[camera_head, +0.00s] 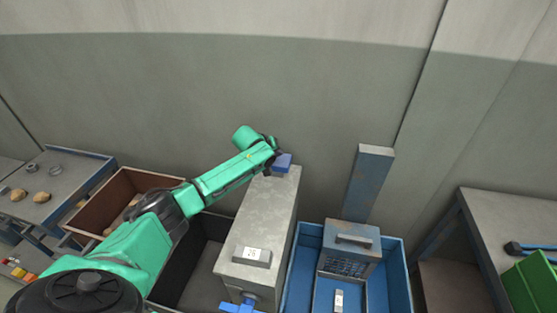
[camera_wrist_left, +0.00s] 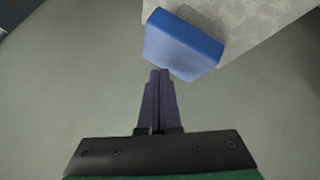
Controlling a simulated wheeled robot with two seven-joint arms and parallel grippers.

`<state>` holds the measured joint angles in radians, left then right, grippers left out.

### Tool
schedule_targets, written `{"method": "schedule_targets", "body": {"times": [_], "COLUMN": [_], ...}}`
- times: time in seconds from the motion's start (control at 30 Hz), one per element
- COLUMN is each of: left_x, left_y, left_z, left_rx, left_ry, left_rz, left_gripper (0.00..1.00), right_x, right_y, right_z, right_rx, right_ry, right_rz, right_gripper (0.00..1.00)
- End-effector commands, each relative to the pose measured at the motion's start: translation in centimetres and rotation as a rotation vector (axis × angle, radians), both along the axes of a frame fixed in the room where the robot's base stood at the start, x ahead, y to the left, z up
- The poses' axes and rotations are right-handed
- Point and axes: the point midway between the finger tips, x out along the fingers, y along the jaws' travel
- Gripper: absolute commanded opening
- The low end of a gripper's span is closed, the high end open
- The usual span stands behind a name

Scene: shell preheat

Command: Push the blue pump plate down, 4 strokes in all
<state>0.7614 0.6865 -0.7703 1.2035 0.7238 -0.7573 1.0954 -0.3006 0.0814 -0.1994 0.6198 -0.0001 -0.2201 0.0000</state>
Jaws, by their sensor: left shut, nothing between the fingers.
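The blue pump plate (camera_head: 284,162) sits at the far top end of a tall grey box (camera_head: 262,218). In the left wrist view the plate (camera_wrist_left: 184,45) is a blue block beside the box's speckled grey top (camera_wrist_left: 250,18). My left gripper (camera_head: 276,160) is at the plate, partly hidden by its own wrist in the head view. Its dark fingers (camera_wrist_left: 160,73) are shut together and empty, with the tips at the plate's near lower edge. I cannot tell whether they touch it. My right gripper is not in view.
A small label with digits (camera_head: 251,254) is on the box top, and a blue handle (camera_head: 240,306) is at its front. A blue tray (camera_head: 398,275) stands right of it, a brown crate (camera_head: 100,205) left. A grey wall (camera_head: 200,90) rises behind.

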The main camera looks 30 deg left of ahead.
Motion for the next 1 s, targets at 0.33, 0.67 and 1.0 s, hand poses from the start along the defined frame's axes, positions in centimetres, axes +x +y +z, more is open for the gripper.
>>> {"method": "schedule_targets", "body": {"times": [0.33, 0.67, 1.0], "left_x": [0.0, 0.0, 0.0], "left_y": [0.0, 0.0, 0.0], "left_z": [-0.1, -0.9, -1.1], "left_rx": [0.0, -0.001, 0.0], "left_ry": [0.0, 0.0, 0.0], "left_rz": [0.0, 0.001, 0.0], "left_gripper": [0.0, 0.0, 0.0], "right_x": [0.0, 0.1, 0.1], "right_y": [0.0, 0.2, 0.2], "right_z": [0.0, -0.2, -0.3], "right_rx": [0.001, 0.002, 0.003], "right_ry": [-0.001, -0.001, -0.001], "right_rz": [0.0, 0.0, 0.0], "right_gripper": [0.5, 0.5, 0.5]}}
